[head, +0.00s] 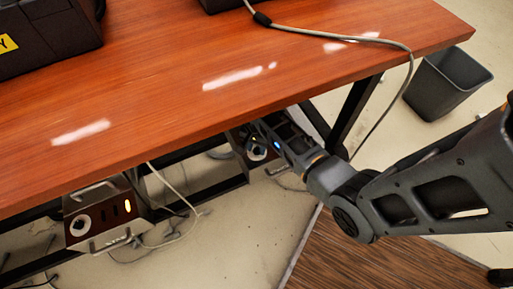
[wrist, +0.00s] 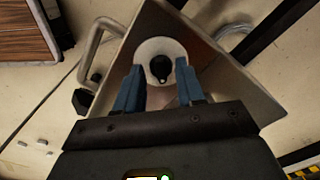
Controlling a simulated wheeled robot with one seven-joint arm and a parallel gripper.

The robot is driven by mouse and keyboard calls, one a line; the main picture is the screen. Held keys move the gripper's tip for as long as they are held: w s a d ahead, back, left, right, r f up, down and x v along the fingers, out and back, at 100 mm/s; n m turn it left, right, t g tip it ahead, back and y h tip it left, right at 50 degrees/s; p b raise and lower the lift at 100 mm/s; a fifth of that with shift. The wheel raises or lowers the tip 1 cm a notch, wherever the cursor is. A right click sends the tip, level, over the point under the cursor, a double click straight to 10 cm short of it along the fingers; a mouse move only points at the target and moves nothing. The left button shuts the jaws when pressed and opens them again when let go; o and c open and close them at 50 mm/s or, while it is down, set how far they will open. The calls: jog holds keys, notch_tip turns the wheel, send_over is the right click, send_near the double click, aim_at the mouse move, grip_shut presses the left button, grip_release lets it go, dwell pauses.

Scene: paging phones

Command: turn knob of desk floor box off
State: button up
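A metal desk floor box (head: 240,138) is mounted under the desk, beside my gripper. It fills the middle of the wrist view (wrist: 232,72). On its face is a black knob (wrist: 160,67) on a round white dial (wrist: 147,49). My gripper (wrist: 158,66) is open, with its two blue fingers apart, one on each side of the knob in the wrist view. I cannot tell whether the fingertips touch the dial. In the head view my arm partly hides this box and my fingers are hard to make out.
A second floor box (head: 98,213) with a dial and lit switch hangs under the desk at left. The wooden desk top (head: 190,105) lies above. A desk leg (head: 354,115) and grey bin (head: 446,82) stand at right. Cables (head: 178,190) hang below the desk.

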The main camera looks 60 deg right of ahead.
jog(key=shift+f, duration=0.15)
jog(key=shift+c, duration=0.2)
grip_shut()
dwell(0.4)
jog(key=n+p, duration=0.3)
jog(key=shift+r, duration=0.2)
jog(key=n+p, duration=0.3)
jog(key=n, duration=0.2)
jog(key=shift+s+d+n, duration=0.1)
jog(key=shift+n, duration=0.3)
jog(key=n+p, duration=0.1)
jog(key=n, duration=0.3)
jog(key=shift+d+f+n, duration=0.1)
jog(key=shift+f+n, duration=0.05)
jog(key=shift+n, duration=0.15)
jog(key=shift+d+n+p, duration=0.15)
jog(key=shift+n+p, duration=0.4)
jog(key=shift+n, duration=1.65)
